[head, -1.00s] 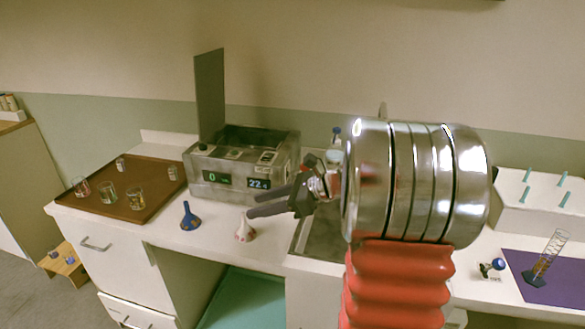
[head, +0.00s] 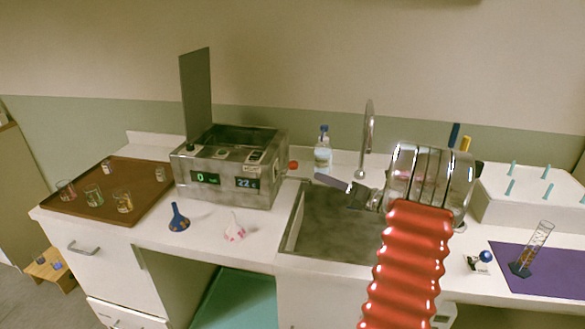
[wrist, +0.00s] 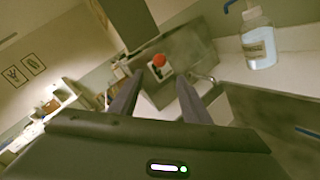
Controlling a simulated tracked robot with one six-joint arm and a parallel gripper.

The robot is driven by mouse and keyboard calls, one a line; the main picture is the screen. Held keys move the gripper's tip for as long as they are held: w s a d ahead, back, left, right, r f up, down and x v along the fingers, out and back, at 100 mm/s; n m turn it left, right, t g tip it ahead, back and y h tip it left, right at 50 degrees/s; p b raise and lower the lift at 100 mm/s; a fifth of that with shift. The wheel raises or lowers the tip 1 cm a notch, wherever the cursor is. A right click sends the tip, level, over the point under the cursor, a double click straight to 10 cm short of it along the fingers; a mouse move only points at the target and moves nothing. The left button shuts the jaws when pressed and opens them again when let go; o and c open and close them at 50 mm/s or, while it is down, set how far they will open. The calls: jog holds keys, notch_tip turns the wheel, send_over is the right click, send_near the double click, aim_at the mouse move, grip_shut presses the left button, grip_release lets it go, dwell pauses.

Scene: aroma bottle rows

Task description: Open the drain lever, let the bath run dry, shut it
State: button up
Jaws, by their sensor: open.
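The bath (head: 225,180) is a speckled grey metal box with an upright lid and two lit displays reading 0 and 22. Its drain lever (head: 293,165) has a red knob and sticks out at the right side. In the wrist view the red knob (wrist: 159,60) shows beyond and between my finger ends. My gripper (head: 330,183) is over the sink, to the right of the lever and apart from it. The wrist view shows the two dark fingers (wrist: 160,82) spread with nothing between them. Whether liquid is in the bath is hidden.
A sink (head: 325,225) with a tall tap (head: 368,140) lies right of the bath. A blue-capped bottle (head: 322,152) stands behind it. A blue funnel (head: 178,217) and a pinkish-white piece (head: 235,230) stand in front of the bath. A brown tray (head: 140,178) holds several glasses.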

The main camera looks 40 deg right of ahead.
aim_at(293, 167)
jog(key=w+a, duration=0.1)
jog(key=w, duration=0.8)
jog(key=w+a, duration=0.1)
jog(key=w, duration=0.3)
jog(key=shift+w+a, duration=0.3)
jog(key=shift+a, duration=0.05)
jog(key=shift+c, duration=0.6)
grip_shut()
jog(key=shift+a, duration=0.15)
